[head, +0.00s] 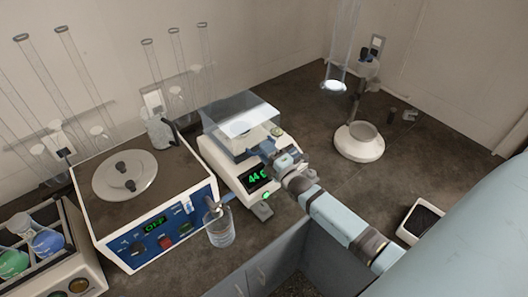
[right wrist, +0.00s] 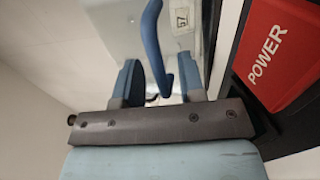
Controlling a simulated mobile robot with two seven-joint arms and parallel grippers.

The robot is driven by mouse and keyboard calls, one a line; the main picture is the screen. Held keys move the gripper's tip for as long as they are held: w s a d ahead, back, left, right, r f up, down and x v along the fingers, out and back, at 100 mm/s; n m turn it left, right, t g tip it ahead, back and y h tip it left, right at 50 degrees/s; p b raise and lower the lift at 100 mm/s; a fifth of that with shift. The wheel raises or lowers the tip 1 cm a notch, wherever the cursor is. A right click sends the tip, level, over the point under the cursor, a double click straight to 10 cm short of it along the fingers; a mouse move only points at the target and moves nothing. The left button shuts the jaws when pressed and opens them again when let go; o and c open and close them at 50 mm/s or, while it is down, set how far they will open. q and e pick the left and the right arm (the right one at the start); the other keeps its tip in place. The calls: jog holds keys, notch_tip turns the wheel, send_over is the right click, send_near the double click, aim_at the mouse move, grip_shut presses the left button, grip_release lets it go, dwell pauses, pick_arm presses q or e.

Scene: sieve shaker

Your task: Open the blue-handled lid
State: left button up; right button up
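The clear lid (head: 240,108) sits over the white device with a green display (head: 232,172) at the middle of the head view. I cannot tell for sure whether it is fully down. Its blue handle (right wrist: 154,42) shows in the right wrist view as a curved bar reaching down between my fingers. My right gripper (head: 268,150) is at the front of the lid; in the right wrist view its fingers (right wrist: 158,82) are apart, with the handle between them. Contact with the handle is unclear. My left gripper is not in view.
A blue-fronted hot-plate-like box (head: 155,233) stands left of the device, with a beaker (head: 219,230) at its front right. A round white stand (head: 359,143) is at the back right. A red POWER panel (right wrist: 275,50) is close to my right gripper.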

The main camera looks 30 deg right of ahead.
jog(key=shift+w+r, duration=0.1)
jog(key=shift+w, duration=0.45)
grip_shut()
jog(key=shift+r, duration=0.15)
